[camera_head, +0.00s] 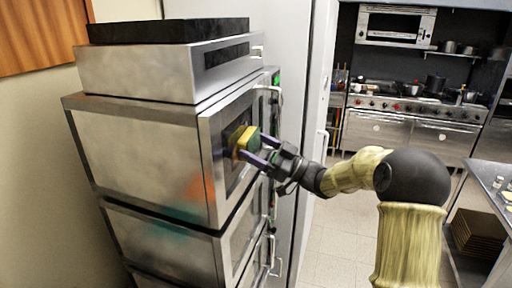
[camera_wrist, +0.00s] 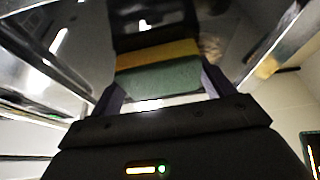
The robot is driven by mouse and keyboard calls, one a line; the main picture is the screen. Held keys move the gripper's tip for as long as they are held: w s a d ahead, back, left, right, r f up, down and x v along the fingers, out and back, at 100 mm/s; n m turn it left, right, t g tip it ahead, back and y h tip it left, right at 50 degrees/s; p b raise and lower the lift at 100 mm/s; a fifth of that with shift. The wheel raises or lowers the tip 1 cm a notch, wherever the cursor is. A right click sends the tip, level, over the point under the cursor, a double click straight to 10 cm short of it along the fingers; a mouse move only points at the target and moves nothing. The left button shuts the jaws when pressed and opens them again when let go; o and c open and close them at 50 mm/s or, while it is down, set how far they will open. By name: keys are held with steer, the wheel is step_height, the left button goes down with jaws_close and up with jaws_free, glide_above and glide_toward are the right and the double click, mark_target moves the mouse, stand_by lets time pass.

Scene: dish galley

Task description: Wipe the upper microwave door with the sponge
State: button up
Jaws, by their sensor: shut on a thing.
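The sponge (camera_head: 246,142), green and yellow, is between the fingers of my gripper (camera_head: 254,151). In the wrist view the sponge (camera_wrist: 160,70) shows its yellow layer toward the door and its green layer toward me, with a purple-grey finger at each side. My gripper is shut on it. The upper microwave door (camera_head: 232,119) is the dark glass front with a metal frame in the head view. The sponge is at the door's glass, near its middle; whether it touches cannot be told for sure. The door looks closed, with a handle at its right side.
A metal unit (camera_head: 170,68) with a black slab (camera_head: 168,30) sits on top of the upper microwave. Another microwave (camera_head: 165,245) is stacked below. A pale tall panel stands just right of the stack. A stove (camera_head: 405,110) with pots is far back; the floor (camera_head: 330,235) between is clear.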

mark_target(231, 152)
steer(key=shift+s+a, duration=0.1)
steer(key=shift+s+a+b, duration=0.1)
steer(key=shift+s+b, duration=0.3)
steer(key=shift+s, duration=0.1)
steer(key=shift+s+a+b, duration=0.3)
steer(key=shift+s, duration=0.35)
steer(key=shift+s+a+b, duration=0.25)
steer(key=shift+s+b, duration=0.05)
steer(key=shift+s, duration=0.35)
steer(key=shift+s+a+b, duration=0.3)
steer(key=shift+s+b, duration=0.15)
steer(key=shift+s, duration=0.45)
steer(key=shift+s+a+b, duration=0.25)
steer(key=shift+s+b, duration=0.2)
steer(key=shift+s, duration=0.4)
steer(key=shift+r, duration=0.1)
steer(key=shift+r, duration=0.15)
